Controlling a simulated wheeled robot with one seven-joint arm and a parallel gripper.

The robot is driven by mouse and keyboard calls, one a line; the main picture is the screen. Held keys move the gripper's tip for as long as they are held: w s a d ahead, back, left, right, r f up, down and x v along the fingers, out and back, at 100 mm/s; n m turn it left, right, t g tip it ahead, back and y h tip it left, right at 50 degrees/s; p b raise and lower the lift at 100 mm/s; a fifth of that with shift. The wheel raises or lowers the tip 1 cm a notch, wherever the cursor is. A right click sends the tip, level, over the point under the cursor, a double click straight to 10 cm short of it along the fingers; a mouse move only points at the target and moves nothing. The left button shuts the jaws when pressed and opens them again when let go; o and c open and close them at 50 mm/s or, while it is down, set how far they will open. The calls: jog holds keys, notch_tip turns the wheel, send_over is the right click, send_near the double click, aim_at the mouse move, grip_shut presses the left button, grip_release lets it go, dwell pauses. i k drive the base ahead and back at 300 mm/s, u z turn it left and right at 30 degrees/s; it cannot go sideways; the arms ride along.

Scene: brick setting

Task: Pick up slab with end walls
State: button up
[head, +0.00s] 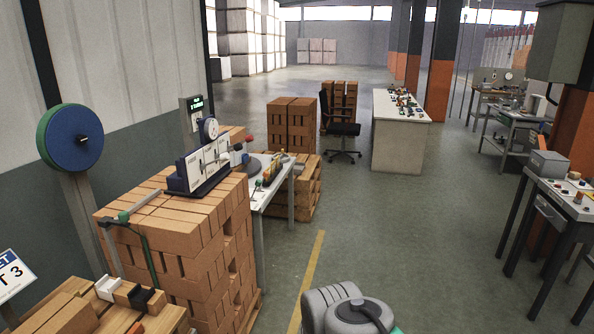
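Two small blocks with raised parts lie on the low brick stack at the lower left: a white one (107,288) and a black one (140,298). Either could be the slab with end walls; they are too small here to tell which. A dark blue piece with upright white plates (205,168) stands on top of the taller brick stack. My gripper is not in view; only a grey rounded part of my arm shows at the bottom middle, well to the right of the blocks.
The tall brick stack (175,232) carries a grey rod and a green bent rod (150,260). A cluttered white table (270,182) stands behind it. A long counter (398,140), an office chair (342,128) and work tables (560,190) stand farther off. The floor at centre right is clear.

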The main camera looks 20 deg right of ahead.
aim_at(298, 167)
jog(key=z, duration=0.7)
jog(key=i, duration=2.15)
jog(key=z, duration=0.55)
jog(key=i, duration=2.5)
jog(key=u, duration=0.75)
jog(key=i, duration=1.6)
jog(key=u, duration=1.45)
jog(key=i, duration=0.75)
jog(key=u, duration=0.35)
